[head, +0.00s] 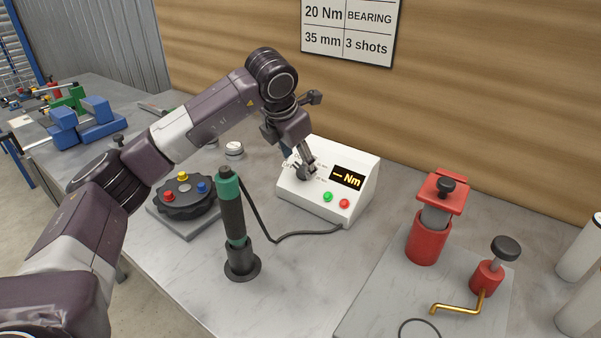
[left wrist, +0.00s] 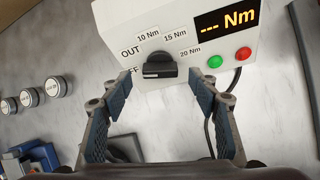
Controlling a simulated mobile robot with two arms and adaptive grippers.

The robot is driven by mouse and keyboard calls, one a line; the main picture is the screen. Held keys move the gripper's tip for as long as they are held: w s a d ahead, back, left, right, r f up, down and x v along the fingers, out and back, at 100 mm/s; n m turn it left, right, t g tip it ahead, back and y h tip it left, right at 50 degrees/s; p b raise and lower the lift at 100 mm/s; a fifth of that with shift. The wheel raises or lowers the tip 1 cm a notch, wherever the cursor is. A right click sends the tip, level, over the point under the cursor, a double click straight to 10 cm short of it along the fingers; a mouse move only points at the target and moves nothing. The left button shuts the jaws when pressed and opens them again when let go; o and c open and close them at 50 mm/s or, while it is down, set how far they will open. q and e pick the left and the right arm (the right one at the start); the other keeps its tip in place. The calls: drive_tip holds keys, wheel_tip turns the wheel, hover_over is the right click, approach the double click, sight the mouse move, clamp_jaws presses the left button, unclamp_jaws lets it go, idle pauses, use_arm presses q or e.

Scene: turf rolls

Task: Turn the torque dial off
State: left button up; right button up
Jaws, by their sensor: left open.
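The torque dial (left wrist: 158,68) is a black knob on the front of a white control box (left wrist: 124,36). Labels around it read OUT, 10 Nm, 15 Nm, 20 Nm and a partly hidden OFF. Its bar looks roughly level in the left wrist view; I cannot tell which label it points at. The box (head: 358,205) stands on the bench in the head view, where my gripper mostly hides the dial. My left gripper (head: 304,168) is open in front of the dial. Its fingers (left wrist: 163,91) stand on either side of the knob, apart from it. My right gripper is not in view.
The box's display (head: 347,177) shows dashes and Nm, above a green button (head: 327,197) and a red button (head: 344,203). A corded black-and-green tool (head: 233,215) stands upright before the box. A red press (head: 428,235) is at right.

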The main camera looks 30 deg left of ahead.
sight(300, 168)
use_arm(q)
drive_tip(key=b+x, duration=0.1)
drive_tip(key=x, duration=0.2)
drive_tip(key=shift+w+f, duration=0.1)
drive_tip(key=shift+f, duration=0.05)
drive_tip(key=shift+c, duration=0.3)
drive_tip(key=c, duration=1.1)
drive_tip(key=shift+n, duration=0.6)
drive_tip(key=shift+a+n+h, duration=0.1)
drive_tip(key=shift+n+h, duration=0.5)
drive_tip(key=shift+n, duration=0.5)
